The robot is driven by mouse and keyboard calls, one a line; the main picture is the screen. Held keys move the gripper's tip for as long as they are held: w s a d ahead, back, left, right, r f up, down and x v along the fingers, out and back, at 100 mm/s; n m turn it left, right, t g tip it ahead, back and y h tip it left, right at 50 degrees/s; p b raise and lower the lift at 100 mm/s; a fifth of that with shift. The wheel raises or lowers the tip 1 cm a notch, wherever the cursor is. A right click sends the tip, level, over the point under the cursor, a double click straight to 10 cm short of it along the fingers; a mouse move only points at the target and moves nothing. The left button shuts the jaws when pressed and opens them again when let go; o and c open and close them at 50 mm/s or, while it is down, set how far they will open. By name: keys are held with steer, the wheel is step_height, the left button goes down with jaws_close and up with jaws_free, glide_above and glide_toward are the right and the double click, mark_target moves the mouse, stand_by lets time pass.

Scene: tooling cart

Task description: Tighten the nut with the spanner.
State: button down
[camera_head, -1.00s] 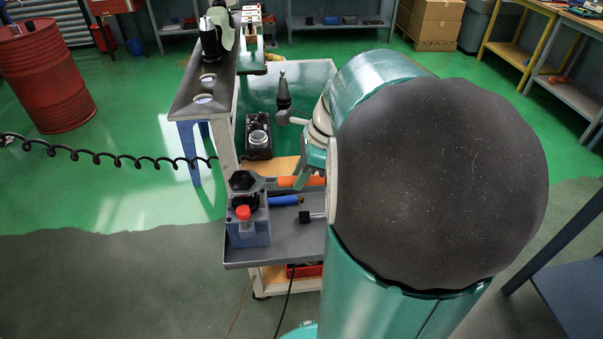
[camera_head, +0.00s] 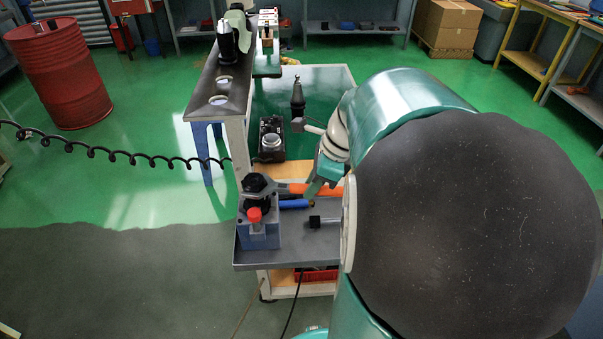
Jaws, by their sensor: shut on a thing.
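The spanner (camera_head: 301,188) has an orange handle and a grey head. It lies roughly level and points left to the black nut (camera_head: 255,183) on top of a blue-grey fixture block (camera_head: 260,238). The spanner's head is at the nut; whether its jaws fully surround it is too small to tell. My gripper (camera_head: 318,184), with teal fingers, is shut on the orange handle, right of the nut.
The block has a red knob (camera_head: 255,214) and stands on the cart's grey tray (camera_head: 285,260). A blue-handled tool (camera_head: 294,203) and a small black-headed tool (camera_head: 315,221) lie close by. A black device (camera_head: 271,138) and an upright tool holder (camera_head: 297,96) stand behind.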

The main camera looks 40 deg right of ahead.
steer(key=shift+a, duration=0.1)
steer(key=shift+s+a+m, duration=0.4)
steer(key=shift+s+m, duration=0.05)
steer(key=shift+m, duration=0.05)
steer(key=shift+a, duration=0.1)
steer(key=shift+s+a+m+t+h, duration=0.3)
steer(key=shift+s+a+m, duration=0.15)
steer(key=shift+m, duration=0.15)
steer(key=shift+a, duration=0.15)
stand_by(0.3)
